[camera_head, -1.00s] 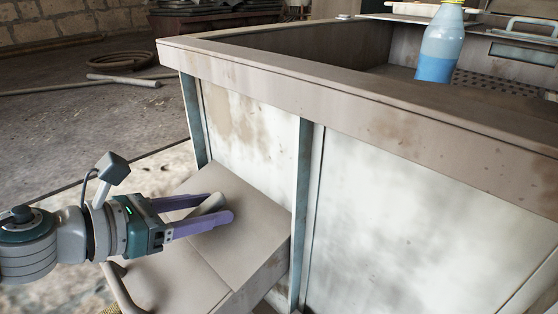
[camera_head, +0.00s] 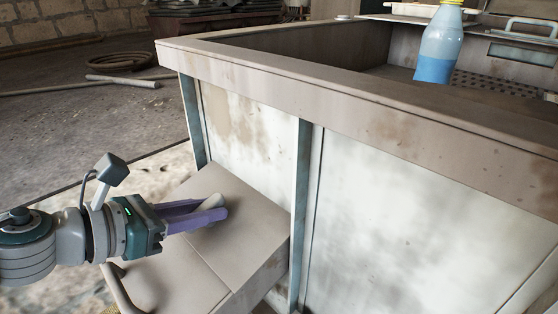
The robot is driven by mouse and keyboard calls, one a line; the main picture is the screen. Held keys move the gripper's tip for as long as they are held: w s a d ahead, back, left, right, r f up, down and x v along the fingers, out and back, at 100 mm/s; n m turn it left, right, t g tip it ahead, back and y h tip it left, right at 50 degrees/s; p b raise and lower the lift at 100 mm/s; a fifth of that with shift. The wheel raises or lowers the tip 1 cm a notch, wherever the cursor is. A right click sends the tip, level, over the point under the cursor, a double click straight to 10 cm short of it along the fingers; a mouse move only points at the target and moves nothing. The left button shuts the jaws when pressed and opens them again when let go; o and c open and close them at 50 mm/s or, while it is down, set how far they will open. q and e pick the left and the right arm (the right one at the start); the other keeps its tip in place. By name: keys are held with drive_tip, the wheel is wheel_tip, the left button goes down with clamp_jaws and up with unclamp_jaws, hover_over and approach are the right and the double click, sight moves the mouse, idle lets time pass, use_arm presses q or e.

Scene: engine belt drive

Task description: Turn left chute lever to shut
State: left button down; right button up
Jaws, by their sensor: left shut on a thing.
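The left chute (camera_head: 245,240) is a beige box that juts from the side of the large worn metal bin. My right gripper is not in view.
The bin's rim (camera_head: 340,90) runs above the chute, with a vertical post (camera_head: 300,210) close to its right. A blue bottle (camera_head: 438,45) stands at the bin's far side. A curved handle (camera_head: 122,288) is below my left gripper. The floor behind holds a pipe (camera_head: 124,80).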

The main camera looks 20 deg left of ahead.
use_arm(q)
drive_tip(key=n+y+p, duration=0.1)
drive_tip(key=n, duration=0.1)
drive_tip(key=n+t+y+p, duration=0.1)
drive_tip(key=n+y+p, duration=0.1)
drive_tip(key=shift+r+y, duration=0.2)
drive_tip(key=shift+y, duration=0.1)
drive_tip(key=n+y+p, duration=0.2)
drive_tip(key=n, duration=0.1)
drive_tip(key=shift+n+y, duration=0.3)
drive_tip(key=shift+y, duration=0.1)
drive_tip(key=n+g+y, duration=0.1)
drive_tip(key=n+y, duration=0.1)
drive_tip(key=n, duration=0.1)
drive_tip(key=shift+p, duration=0.4)
drive_tip(key=n+g+y, duration=0.2)
drive_tip(key=n+y, duration=0.1)
drive_tip(key=shift+f+n+g, duration=0.15)
drive_tip(key=shift+n+g, duration=0.15)
drive_tip(key=shift+n, duration=0.1)
drive_tip(key=shift+n+g+y+b, duration=0.45)
drive_tip(key=shift+n+g+y, duration=0.65)
drive_tip(key=shift+n+g, duration=1.1)
drive_tip(key=shift+s+a+n+t, duration=0.1)
drive_tip(key=shift+n+t, duration=0.2)
drive_tip(key=shift+n, duration=0.1)
drive_tip(key=c, duration=0.7)
unclamp_jaws()
